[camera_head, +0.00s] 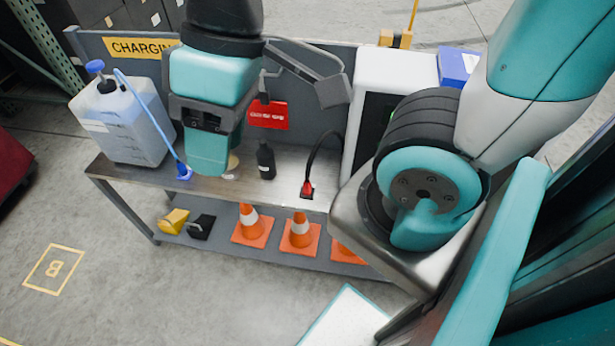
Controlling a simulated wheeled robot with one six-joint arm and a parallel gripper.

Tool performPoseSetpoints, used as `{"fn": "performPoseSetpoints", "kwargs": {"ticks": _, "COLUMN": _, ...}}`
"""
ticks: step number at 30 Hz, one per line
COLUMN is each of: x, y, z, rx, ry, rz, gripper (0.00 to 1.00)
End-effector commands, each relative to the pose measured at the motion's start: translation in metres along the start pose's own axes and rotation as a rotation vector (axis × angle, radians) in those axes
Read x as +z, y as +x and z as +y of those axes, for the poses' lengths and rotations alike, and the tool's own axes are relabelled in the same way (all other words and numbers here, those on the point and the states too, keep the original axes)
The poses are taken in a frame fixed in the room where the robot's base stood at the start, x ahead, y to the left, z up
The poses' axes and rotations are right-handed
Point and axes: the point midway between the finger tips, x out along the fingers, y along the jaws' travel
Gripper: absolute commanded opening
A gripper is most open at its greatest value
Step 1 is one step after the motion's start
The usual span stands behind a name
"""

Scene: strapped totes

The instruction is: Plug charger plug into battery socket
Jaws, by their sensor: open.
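A red charger plug (307,190) sits on the bench top near its front edge. A black cable arches up from it toward the white cabinet on the right. My gripper (300,98) shows as grey parts behind and to the right of my teal wrist. Its jaws are open and look empty, apart from the plug and higher in the picture. My wrist hides part of the gripper. I cannot make out a battery socket; my arm covers much of the right side of the bench.
The metal bench (125,172) carries a blue-capped jug (120,125), a small black bottle (265,160) and a white cabinet (365,75). A red sign (267,115) is behind the bottle. Orange cones (300,233) stand on the lower shelf. The floor at front left is clear.

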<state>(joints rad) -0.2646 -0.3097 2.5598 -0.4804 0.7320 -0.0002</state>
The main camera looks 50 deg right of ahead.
Motion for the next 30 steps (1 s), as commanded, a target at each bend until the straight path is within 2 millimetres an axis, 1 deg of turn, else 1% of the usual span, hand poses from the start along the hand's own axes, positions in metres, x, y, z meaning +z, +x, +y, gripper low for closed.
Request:
{"fn": "performPoseSetpoints", "kwargs": {"ticks": 6, "x": 0.000, "y": 0.000, "z": 0.000, "rx": 0.000, "ry": -0.001, "rz": 0.000, "gripper": 0.43}}
{"fn": "performPoseSetpoints", "kwargs": {"ticks": 8, "x": 0.000, "y": 0.001, "z": 0.001, "rx": 0.000, "ry": 0.002, "rz": 0.000, "gripper": 0.56}}
{"fn": "performPoseSetpoints", "kwargs": {"ticks": 9, "x": -0.001, "y": 0.003, "z": 0.003, "rx": 0.002, "ry": 0.012, "rz": 0.001, "gripper": 0.57}}
{"fn": "performPoseSetpoints", "kwargs": {"ticks": 11, "x": -0.003, "y": 0.011, "z": 0.012, "rx": 0.007, "ry": 0.046, "rz": 0.003, "gripper": 0.57}}
{"fn": "performPoseSetpoints", "kwargs": {"ticks": 14, "x": -0.010, "y": 0.034, "z": 0.042, "rx": 0.027, "ry": 0.164, "rz": 0.007, "gripper": 0.57}}
{"fn": "performPoseSetpoints", "kwargs": {"ticks": 17, "x": -0.017, "y": 0.069, "z": 0.092, "rx": 0.063, "ry": 0.352, "rz": 0.018, "gripper": 0.57}}
{"fn": "performPoseSetpoints", "kwargs": {"ticks": 18, "x": -0.019, "y": 0.084, "z": 0.116, "rx": 0.079, "ry": 0.438, "rz": 0.024, "gripper": 0.57}}
{"fn": "performPoseSetpoints", "kwargs": {"ticks": 20, "x": -0.018, "y": 0.107, "z": 0.154, "rx": 0.107, "ry": 0.570, "rz": 0.033, "gripper": 0.57}}
{"fn": "performPoseSetpoints", "kwargs": {"ticks": 21, "x": -0.015, "y": 0.121, "z": 0.178, "rx": 0.125, "ry": 0.655, "rz": 0.038, "gripper": 0.57}}
{"fn": "performPoseSetpoints", "kwargs": {"ticks": 23, "x": -0.009, "y": 0.142, "z": 0.214, "rx": 0.154, "ry": 0.777, "rz": 0.047, "gripper": 0.57}}
{"fn": "performPoseSetpoints", "kwargs": {"ticks": 24, "x": -0.004, "y": 0.157, "z": 0.238, "rx": 0.173, "ry": 0.857, "rz": 0.051, "gripper": 0.57}}
{"fn": "performPoseSetpoints", "kwargs": {"ticks": 26, "x": 0.008, "y": 0.178, "z": 0.273, "rx": 0.201, "ry": 0.971, "rz": 0.058, "gripper": 0.57}}
{"fn": "performPoseSetpoints", "kwargs": {"ticks": 27, "x": 0.017, "y": 0.192, "z": 0.295, "rx": 0.221, "ry": 1.047, "rz": 0.062, "gripper": 0.57}}
{"fn": "performPoseSetpoints", "kwargs": {"ticks": 29, "x": 0.034, "y": 0.214, "z": 0.328, "rx": 0.250, "ry": 1.155, "rz": 0.068, "gripper": 0.57}}
{"fn": "performPoseSetpoints", "kwargs": {"ticks": 30, "x": 0.046, "y": 0.228, "z": 0.347, "rx": 0.269, "ry": 1.224, "rz": 0.071, "gripper": 0.57}}
